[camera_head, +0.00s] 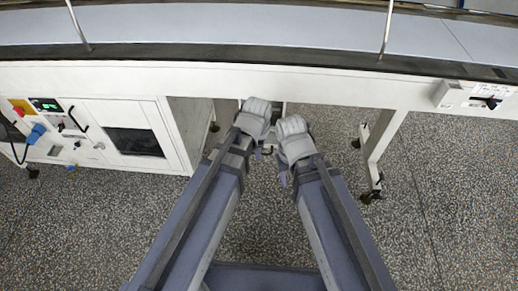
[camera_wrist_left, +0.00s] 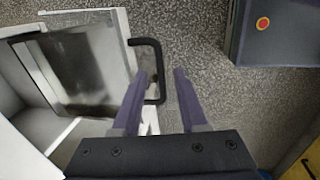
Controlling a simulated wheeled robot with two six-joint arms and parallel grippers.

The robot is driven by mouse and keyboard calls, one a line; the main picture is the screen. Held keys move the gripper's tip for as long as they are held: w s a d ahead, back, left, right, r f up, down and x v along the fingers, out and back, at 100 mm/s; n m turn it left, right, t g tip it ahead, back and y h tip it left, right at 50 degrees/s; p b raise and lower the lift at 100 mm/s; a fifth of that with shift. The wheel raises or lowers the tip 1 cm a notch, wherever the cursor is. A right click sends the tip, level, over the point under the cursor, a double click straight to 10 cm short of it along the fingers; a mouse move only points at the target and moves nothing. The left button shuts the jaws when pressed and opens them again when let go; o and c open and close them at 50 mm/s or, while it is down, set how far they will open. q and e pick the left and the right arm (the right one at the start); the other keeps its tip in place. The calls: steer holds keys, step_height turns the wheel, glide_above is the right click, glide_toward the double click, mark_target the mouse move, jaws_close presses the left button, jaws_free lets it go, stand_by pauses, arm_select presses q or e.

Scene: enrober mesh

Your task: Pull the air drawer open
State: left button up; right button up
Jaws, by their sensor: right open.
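In the left wrist view a white panel with a dark window (camera_wrist_left: 88,68) has a black bar handle (camera_wrist_left: 161,65) on its right edge. I cannot tell for certain whether it is the air drawer. My left gripper (camera_wrist_left: 160,75) is open; the handle's long bar appears between its two fingers, nearer the left one, not gripped. In the head view my left gripper is mostly hidden by its arm. My right gripper (camera_head: 283,177) shows as small purple fingers beside the right arm, open, with nothing seen in it.
A white cabinet (camera_head: 175,133) with a dark-windowed panel and controls stands at left. The white machine frame (camera_head: 330,92) spans above my arms. A support leg (camera_head: 376,150) on casters is at right. Speckled floor (camera_head: 430,200) is clear. A red button (camera_wrist_left: 263,23) shows in the left wrist view.

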arm_select(q)
steer(key=shift+r, duration=0.1)
step_height(320, 180, up, 8)
steer(key=s+p, duration=0.1)
steer(key=p, duration=0.6)
steer(key=shift+s+f+p, duration=0.2)
steer(key=shift+p, duration=0.2)
arm_select(e)
step_height(320, 180, up, 8)
steer(key=shift+f, duration=0.15)
